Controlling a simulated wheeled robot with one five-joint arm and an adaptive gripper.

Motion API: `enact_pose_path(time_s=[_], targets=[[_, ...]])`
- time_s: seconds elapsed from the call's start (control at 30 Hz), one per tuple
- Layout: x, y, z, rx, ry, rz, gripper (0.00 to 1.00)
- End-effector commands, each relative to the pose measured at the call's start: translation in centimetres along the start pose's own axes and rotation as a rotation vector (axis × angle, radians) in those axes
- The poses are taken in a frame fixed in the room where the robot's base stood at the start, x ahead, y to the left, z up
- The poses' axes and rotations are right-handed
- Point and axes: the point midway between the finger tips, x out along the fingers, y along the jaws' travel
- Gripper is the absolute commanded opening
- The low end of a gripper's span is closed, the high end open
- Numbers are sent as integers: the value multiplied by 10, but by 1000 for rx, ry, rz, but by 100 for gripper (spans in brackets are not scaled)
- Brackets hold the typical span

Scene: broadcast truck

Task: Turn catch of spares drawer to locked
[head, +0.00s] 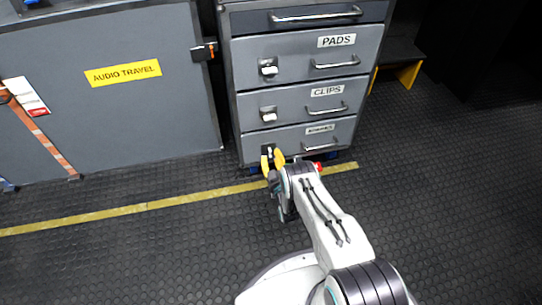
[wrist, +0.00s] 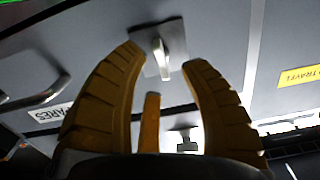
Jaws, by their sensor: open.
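The spares drawer (head: 320,142) is the bottom drawer of the grey cabinet and looks closed. In the wrist view its label (wrist: 52,112) shows at the left, partly readable. Its catch is a pale lever on a square plate (wrist: 150,67); the lever (wrist: 160,48) stands near upright in the wrist view. My gripper (head: 272,160) is in front of the drawer's left side. In the wrist view its yellow fingers (wrist: 163,62) are open, one on each side of the catch. I cannot tell whether they touch it. The head view mostly hides this catch.
The PADS drawer (head: 300,55) and CLIPS drawer (head: 300,103) above have their own catches and handles. The spares drawer handle (wrist: 40,92) is beside the catch. A grey case marked AUDIO TRAVEL (head: 110,110) stands at the left.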

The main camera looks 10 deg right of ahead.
Motion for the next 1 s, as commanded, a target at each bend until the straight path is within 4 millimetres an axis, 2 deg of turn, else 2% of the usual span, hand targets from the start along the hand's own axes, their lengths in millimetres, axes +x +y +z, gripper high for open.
enact_pose_path(time_s=[0.4, 0.83, 1.0], targets=[[30, 0, 0, 0, 2, 0, 40], [33, 0, -1, 0, 0, 0, 41], [33, 0, -1, 0, 0, 0, 26]])
